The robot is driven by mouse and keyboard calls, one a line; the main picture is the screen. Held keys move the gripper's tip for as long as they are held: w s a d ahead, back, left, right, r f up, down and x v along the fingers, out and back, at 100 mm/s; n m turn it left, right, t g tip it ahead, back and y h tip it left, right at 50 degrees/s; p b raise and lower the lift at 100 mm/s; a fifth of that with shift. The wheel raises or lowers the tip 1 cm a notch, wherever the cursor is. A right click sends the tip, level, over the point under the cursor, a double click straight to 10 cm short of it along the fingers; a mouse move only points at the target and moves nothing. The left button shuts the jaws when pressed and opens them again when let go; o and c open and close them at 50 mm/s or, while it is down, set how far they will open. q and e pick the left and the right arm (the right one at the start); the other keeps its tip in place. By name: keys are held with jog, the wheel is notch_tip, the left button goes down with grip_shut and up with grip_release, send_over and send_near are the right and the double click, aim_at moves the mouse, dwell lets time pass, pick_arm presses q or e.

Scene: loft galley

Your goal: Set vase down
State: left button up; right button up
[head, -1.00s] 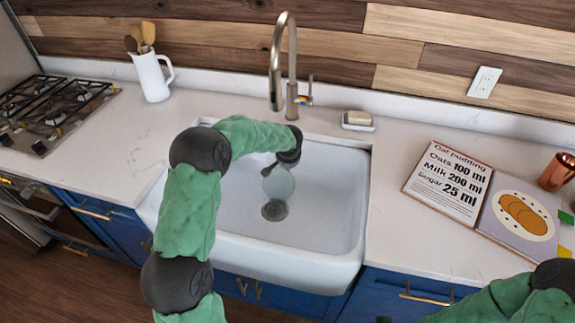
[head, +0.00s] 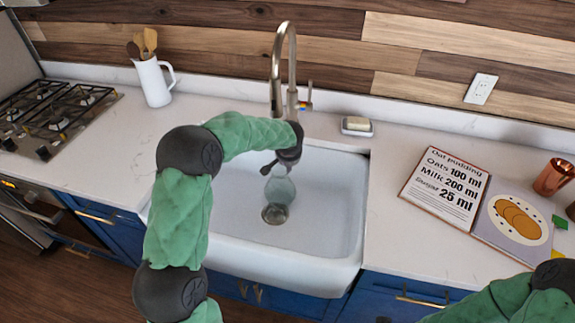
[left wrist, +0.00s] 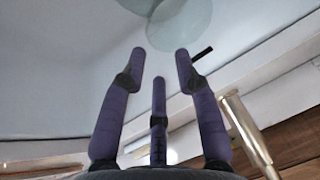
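The vase (head: 280,189) is translucent, pale green glass. In the head view it stands upright in the white sink (head: 325,205), just behind and partly over the dark drain (head: 275,214); I cannot tell whether its base touches the bottom. My left gripper (head: 277,170) is directly above the vase. In the left wrist view the purple fingers of my left gripper (left wrist: 160,62) are spread with nothing between them, and the vase (left wrist: 182,22) lies beyond their tips. My right arm enters at the lower right, with its gripper out of view.
The faucet (head: 290,65) rises close behind my left gripper. A soap dish (head: 357,128) sits behind the sink. An open recipe book (head: 445,190) and copper cup (head: 554,177) are on the right counter. A white pitcher (head: 153,83) and stove (head: 50,115) are at left. The left counter is mostly clear.

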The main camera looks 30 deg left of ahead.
pick_arm(q)
jog(key=p+v, duration=0.1)
jog(key=v, duration=0.6)
